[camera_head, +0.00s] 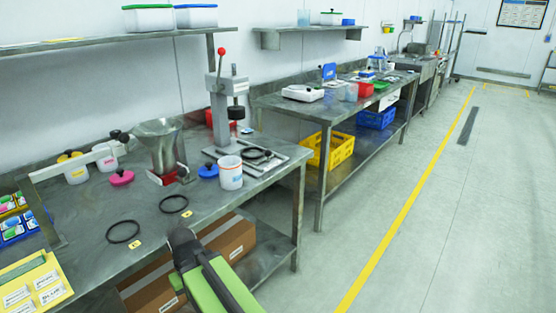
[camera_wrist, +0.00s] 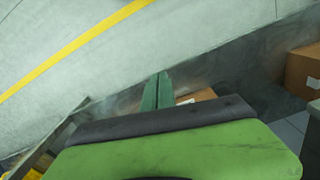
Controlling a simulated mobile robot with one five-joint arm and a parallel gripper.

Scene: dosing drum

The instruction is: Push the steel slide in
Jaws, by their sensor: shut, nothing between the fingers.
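A steel hopper (camera_head: 160,140) with a red base (camera_head: 173,175) stands on the near steel bench (camera_head: 85,215). The steel slide cannot be made out clearly; any part of it at the hopper's base is too small to tell. My gripper (camera_wrist: 156,90) shows in the wrist view as two teal fingers, shut together and empty. It hangs low, off the bench's front edge, with floor and a cardboard box around it, apart from the hopper. In the head view my green arm rises at the bench's front edge, and the fingers are not clearly seen.
Two black rings (camera_head: 124,232) (camera_head: 173,204) lie on the bench before the hopper. A white tub (camera_head: 231,175), a blue lid (camera_head: 208,171) and a lever press (camera_head: 228,100) stand to its right. A pink lid (camera_head: 122,178) lies left. Cardboard boxes (camera_head: 228,240) fill the lower shelf. Floor at right is clear.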

